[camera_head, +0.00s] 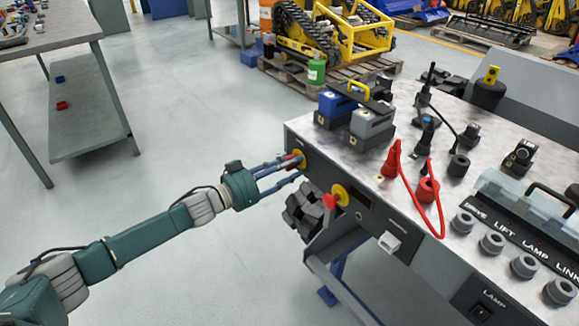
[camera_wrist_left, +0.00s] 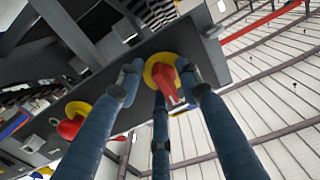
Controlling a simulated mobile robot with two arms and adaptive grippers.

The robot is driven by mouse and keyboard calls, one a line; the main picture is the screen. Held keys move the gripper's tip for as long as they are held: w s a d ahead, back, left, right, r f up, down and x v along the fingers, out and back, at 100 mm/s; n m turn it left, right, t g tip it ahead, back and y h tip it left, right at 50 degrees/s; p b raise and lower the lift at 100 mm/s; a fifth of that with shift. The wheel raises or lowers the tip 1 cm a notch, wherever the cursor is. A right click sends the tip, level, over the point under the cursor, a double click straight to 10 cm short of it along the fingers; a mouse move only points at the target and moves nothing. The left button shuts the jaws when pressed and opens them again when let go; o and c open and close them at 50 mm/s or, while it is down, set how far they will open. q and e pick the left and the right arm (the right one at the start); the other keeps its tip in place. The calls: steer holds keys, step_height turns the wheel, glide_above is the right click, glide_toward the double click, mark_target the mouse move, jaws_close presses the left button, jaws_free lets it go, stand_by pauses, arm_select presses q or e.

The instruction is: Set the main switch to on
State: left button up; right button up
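The main switch (camera_head: 303,158) has a red handle on a yellow round plate, on the front left end of the console. In the left wrist view its red handle (camera_wrist_left: 168,84) points down and slightly right; I cannot read any on or off marks. My left gripper (camera_head: 288,171) is at the switch, its blue fingers spread around the handle. In the left wrist view the left gripper (camera_wrist_left: 158,82) shows a gap between the left finger and the handle; the right finger is close to it, and contact is unclear. My right gripper is not in view.
A red mushroom button on yellow (camera_head: 336,196) sits right of the switch on the same console face (camera_head: 365,212). The console top holds battery-like blocks (camera_head: 371,127), a red cable (camera_head: 440,205) and knobs. A grey table (camera_head: 45,38) stands at the left; the floor between is clear.

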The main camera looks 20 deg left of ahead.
arm_select(q)
jaws_close()
